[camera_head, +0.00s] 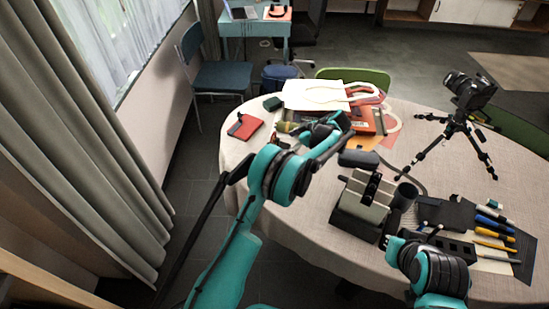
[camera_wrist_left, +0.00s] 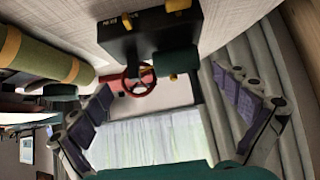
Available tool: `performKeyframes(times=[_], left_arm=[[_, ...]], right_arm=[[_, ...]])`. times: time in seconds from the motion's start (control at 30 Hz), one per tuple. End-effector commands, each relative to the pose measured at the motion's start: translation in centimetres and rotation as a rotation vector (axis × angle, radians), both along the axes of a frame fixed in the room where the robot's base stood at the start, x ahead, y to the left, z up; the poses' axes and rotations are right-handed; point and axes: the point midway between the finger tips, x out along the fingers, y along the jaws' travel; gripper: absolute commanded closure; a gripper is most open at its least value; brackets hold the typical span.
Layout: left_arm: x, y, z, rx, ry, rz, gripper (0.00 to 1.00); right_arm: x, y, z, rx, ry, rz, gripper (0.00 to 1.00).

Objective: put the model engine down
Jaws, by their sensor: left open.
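The model engine (camera_wrist_left: 135,36) has a black base with a printed label, a dark green cylinder, a red spoked wheel and yellow fittings. It is at the top of the left wrist view, against the beige tablecloth, and seems to stand on it. My left gripper (camera_wrist_left: 163,82) is open, its two padded fingers spread wide apart on either side of the wheel and cylinder. I see no finger closed on the engine. In the head view my left gripper (camera_head: 325,130) is over the far left part of the table, and the engine is not clearly seen there. My right arm enters at lower right; its fingers cannot be made out.
The round table (camera_head: 300,222) also bears a red notebook (camera_head: 243,126), a white bag (camera_head: 315,95), a camera on a tripod (camera_head: 460,130), a grey and black device (camera_head: 362,200) and several pens (camera_head: 494,232). The cloth in front of my left arm is bare.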

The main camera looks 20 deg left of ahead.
Motion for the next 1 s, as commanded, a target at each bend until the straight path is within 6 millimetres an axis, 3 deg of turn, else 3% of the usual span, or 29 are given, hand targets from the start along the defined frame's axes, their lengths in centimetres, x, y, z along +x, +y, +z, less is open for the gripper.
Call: performKeyframes(times=[0.33,0.6,0.67,0.87,1.0], left_arm=[[0.0,3.1,-3.6,-0.001,0.001,0.001,0.00],[0.1,3.5,-3.8,-0.001,0.001,-0.004,0.00],[0.1,3.5,-3.8,-0.001,0.001,-0.004,0.13],[0.1,3.5,-3.8,-0.002,0.002,-0.003,0.66],[0.1,3.6,-3.7,0.001,0.001,-0.002,0.69]], right_arm=[[0.0,0.0,-2.5,0.000,0.000,0.000,1.00],[0.0,0.0,-2.5,0.000,0.000,0.000,1.00],[0.0,0.0,-2.5,0.000,0.000,0.000,1.00],[0.0,0.0,-2.5,0.000,0.000,0.000,1.00],[0.0,0.0,-2.5,0.000,0.000,0.000,1.00]])
